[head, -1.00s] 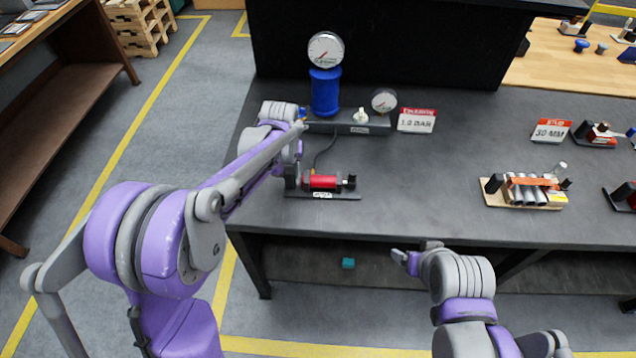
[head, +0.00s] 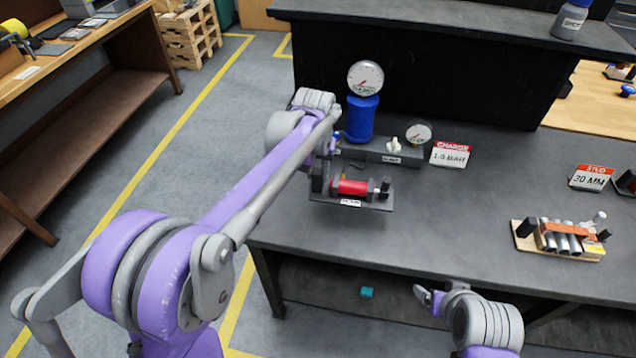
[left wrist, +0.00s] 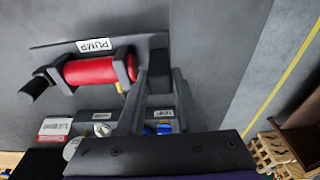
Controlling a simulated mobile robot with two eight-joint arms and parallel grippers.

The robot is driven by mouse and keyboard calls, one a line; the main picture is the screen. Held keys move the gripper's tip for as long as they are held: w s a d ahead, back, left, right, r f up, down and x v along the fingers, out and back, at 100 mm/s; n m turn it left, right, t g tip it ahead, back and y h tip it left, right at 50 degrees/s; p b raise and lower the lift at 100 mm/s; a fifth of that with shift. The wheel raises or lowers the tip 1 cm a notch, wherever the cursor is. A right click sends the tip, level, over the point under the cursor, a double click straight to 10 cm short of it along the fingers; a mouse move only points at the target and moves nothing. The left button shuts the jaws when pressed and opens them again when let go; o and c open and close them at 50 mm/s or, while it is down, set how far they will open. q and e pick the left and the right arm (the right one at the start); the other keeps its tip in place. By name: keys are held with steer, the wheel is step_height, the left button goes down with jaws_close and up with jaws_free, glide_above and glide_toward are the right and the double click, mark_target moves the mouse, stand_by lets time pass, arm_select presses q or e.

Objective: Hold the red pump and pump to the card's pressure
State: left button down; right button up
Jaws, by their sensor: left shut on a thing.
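The red pump (head: 352,188) sits on a dark plate with a black handle at its right end; it also shows in the left wrist view (left wrist: 90,71) beside a PUMP label. My left gripper (head: 322,180) is shut on the black block at the pump's left end; its fingers reach that block in the left wrist view (left wrist: 158,75). The pump appears raised a little above the bench. The card (head: 451,155) reads CHARGE 1.0 BAR. A large gauge (head: 366,77) tops a blue cylinder (head: 361,120); its needle reading is too small to tell. My right gripper (head: 428,297) is before the bench edge, fingers unclear.
A smaller gauge (head: 418,133) and a white valve knob (head: 393,145) are on the dark manifold (head: 375,154) behind the pump. A 30 MM card (head: 590,178) and a wooden fixture (head: 535,248) stand to the right. The bench (head: 460,205) between is clear.

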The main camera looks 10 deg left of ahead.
mark_target(318, 194)
arm_select(q)
step_height(318, 194, down, 5)
steer(key=shift+w, duration=0.1)
steer(key=shift+f, duration=1.95)
steer(key=shift+s+f, duration=0.1)
steer(key=shift+s, duration=0.15)
arm_select(e)
steer(key=shift+s, duration=0.1)
stand_by(0.9)
steer(key=shift+c, duration=0.2)
